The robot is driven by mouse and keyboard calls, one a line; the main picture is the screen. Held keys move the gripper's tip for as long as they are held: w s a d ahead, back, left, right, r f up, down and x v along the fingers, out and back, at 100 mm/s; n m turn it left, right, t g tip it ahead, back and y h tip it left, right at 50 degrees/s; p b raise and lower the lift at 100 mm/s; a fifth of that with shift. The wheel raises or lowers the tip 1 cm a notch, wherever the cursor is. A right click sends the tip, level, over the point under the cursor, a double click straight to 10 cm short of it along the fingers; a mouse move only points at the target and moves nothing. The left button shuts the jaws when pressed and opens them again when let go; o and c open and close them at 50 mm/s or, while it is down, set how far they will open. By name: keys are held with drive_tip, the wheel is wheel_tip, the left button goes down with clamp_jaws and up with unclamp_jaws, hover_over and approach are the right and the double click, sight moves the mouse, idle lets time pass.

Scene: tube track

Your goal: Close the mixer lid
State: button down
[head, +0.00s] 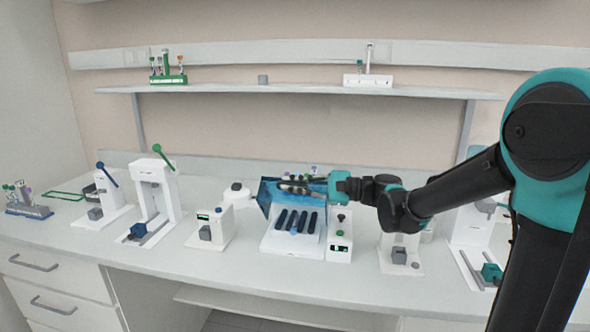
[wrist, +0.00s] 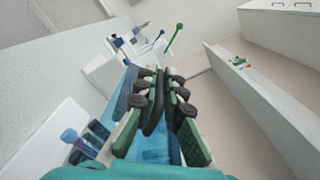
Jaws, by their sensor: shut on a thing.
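The mixer (head: 264,244) is a white box with several dark slots on top, in the middle of the bench in the head view. Its see-through blue lid (head: 265,190) stands raised behind the slots, open. The lid's blue also shows below and beside the fingers in the wrist view (wrist: 160,150). My gripper (head: 284,184) reaches in from the right at the lid's upper part. In the wrist view its green-padded fingers (wrist: 158,80) are closed around a dark bar, which looks like part of the lid. The exact contact is hidden in the head view.
A control unit with a green knob (head: 340,235) adjoins the mixer on the right. A small white device (head: 210,228) and a press with a green lever (head: 155,200) stand to the left. More devices (head: 400,250) stand right, under my arm. A shelf (head: 300,90) runs above.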

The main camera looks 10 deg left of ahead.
drive_tip(key=s+f+n, duration=0.5)
drive_tip(key=f+n, duration=0.2)
drive_tip(key=f, duration=0.4)
drive_tip(key=shift+d+n, duration=0.15)
drive_tip(key=shift+n, duration=0.15)
drive_tip(key=shift+f, duration=0.1)
drive_tip(key=c, duration=1.6)
unclamp_jaws()
drive_tip(key=shift+c, duration=0.2)
drive_tip(key=shift+d, duration=0.1)
drive_tip(key=d, duration=1.1)
drive_tip(key=shift+w+d, duration=0.4)
